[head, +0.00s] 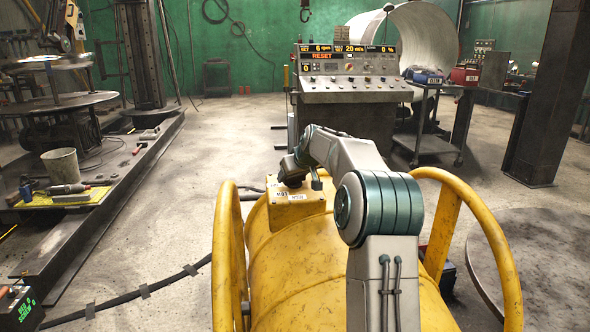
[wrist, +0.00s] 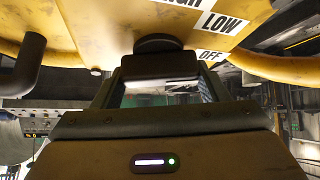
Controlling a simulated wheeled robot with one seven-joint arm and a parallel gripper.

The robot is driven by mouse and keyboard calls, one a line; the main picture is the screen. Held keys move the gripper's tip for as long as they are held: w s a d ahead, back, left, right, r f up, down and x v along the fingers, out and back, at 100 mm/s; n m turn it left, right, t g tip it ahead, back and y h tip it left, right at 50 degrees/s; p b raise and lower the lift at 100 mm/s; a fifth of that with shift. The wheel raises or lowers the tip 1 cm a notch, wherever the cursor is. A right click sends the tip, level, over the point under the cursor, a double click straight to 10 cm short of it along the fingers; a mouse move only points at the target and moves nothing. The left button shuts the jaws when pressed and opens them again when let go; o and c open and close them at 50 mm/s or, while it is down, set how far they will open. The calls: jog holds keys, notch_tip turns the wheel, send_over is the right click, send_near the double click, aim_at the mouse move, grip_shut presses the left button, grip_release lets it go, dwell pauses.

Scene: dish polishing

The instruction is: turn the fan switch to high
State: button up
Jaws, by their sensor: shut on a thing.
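The yellow drum-shaped fan (head: 300,275) stands in front of me, with a small yellow switch box (head: 297,212) on its top. White labels on the box show in the head view. The wrist view shows the labels LOW (wrist: 222,23) and OFF (wrist: 211,55) and part of HIGH (wrist: 180,2). A dark round switch knob (wrist: 158,43) sits on the box beside these labels. My gripper (wrist: 160,66) is shut on the knob; it also shows over the box in the head view (head: 291,176). The jaws hide the knob's pointer, so I cannot tell its setting.
Yellow tube rails (head: 228,265) rise on both sides of the drum. A control console (head: 350,90) stands behind it. A black cable (head: 150,290) runs on the floor at left. A bucket (head: 62,167) stands on the left bench.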

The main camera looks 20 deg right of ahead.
jog(key=n+y+p, duration=0.2)
jog(key=n, duration=0.1)
jog(key=n+g+y+p, duration=0.1)
jog(key=shift+r+n+p, duration=0.25)
jog(key=shift+n+p, duration=0.1)
jog(key=shift+n, duration=0.05)
jog(key=n+y+p, duration=0.1)
jog(key=n+p, duration=0.1)
jog(key=n+g+p, duration=0.1)
jog(key=p, duration=0.2)
jog(key=shift+r+n+g+y, duration=0.1)
jog(key=shift+n+g+y, duration=0.2)
jog(key=shift+n+y, duration=0.1)
jog(key=n+g+y+p, duration=0.1)
jog(key=n+g+p, duration=0.1)
jog(key=n+p, duration=0.2)
jog(key=shift+a+p, duration=0.1)
jog(key=shift+p, duration=1.15)
jog(key=n+p, duration=0.1)
jog(key=p, duration=0.1)
jog(key=shift+f+g+p, duration=0.2)
jog(key=shift+g+p, duration=0.1)
jog(key=shift+g, duration=0.1)
jog(key=shift+f+n+g+p, duration=0.15)
jog(key=shift+n+g+p, duration=0.15)
jog(key=shift+n+p, duration=0.3)
jog(key=shift+f, duration=0.1)
jog(key=o, duration=1)
jog(key=shift+a, duration=0.1)
jog(key=shift+c, duration=0.2)
